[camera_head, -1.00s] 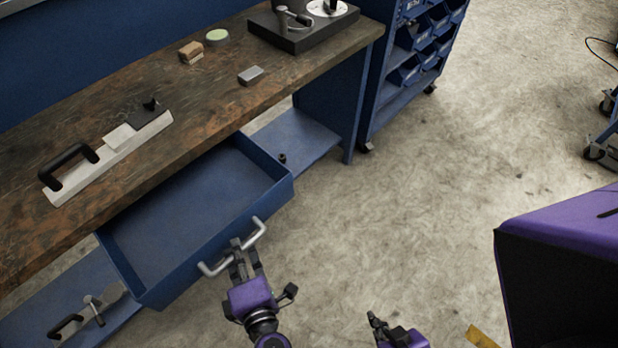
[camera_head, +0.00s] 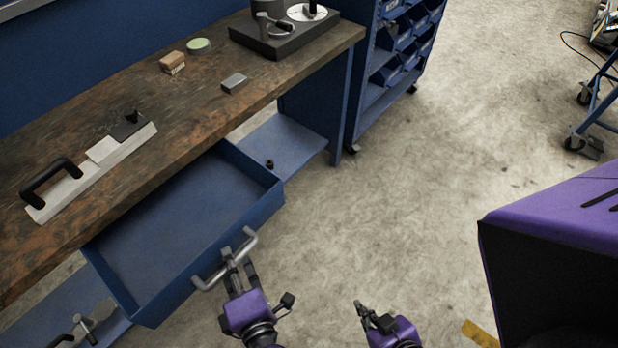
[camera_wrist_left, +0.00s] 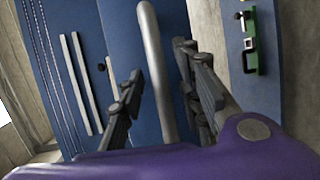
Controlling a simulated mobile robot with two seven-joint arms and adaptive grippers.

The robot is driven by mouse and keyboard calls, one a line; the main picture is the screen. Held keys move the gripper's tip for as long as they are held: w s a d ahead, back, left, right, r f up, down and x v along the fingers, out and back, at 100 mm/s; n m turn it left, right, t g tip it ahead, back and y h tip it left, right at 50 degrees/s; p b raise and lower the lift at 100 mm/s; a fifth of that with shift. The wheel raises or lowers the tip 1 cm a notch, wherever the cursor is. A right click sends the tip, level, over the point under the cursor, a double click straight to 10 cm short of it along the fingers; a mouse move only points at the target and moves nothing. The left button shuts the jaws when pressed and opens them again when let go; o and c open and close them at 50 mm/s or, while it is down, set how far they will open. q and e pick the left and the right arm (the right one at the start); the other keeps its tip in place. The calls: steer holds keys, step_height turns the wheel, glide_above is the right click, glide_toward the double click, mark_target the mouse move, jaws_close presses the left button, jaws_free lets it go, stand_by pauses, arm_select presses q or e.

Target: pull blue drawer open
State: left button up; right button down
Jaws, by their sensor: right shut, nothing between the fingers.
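The blue drawer (camera_head: 155,309) stands pulled well out from under the workbench, and its inside looks empty. Its grey bar handle (camera_head: 212,277) is on the front face. My left gripper (camera_head: 231,262) is at the middle of the handle. In the left wrist view the handle bar (camera_wrist_left: 157,75) runs between the two fingers of my left gripper (camera_wrist_left: 160,85), with gaps visible beside it, so the fingers look open around it. My right gripper (camera_head: 364,312) is shut and empty over the floor, to the right of the left one.
The wooden workbench top (camera_head: 190,120) carries a white bar tool with a black handle (camera_head: 95,170), small blocks and a dark device (camera_head: 280,35). A blue bin rack (camera_head: 385,90) stands beyond the bench. A purple-topped box shape (camera_head: 560,240) is at right. Floor between is clear.

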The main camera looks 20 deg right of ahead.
arm_select(q)
steer(key=s+r, duration=0.1)
steer(key=s, duration=0.6)
steer(key=shift+d+r, duration=0.2)
arm_select(e)
steer(key=shift+s, duration=0.2)
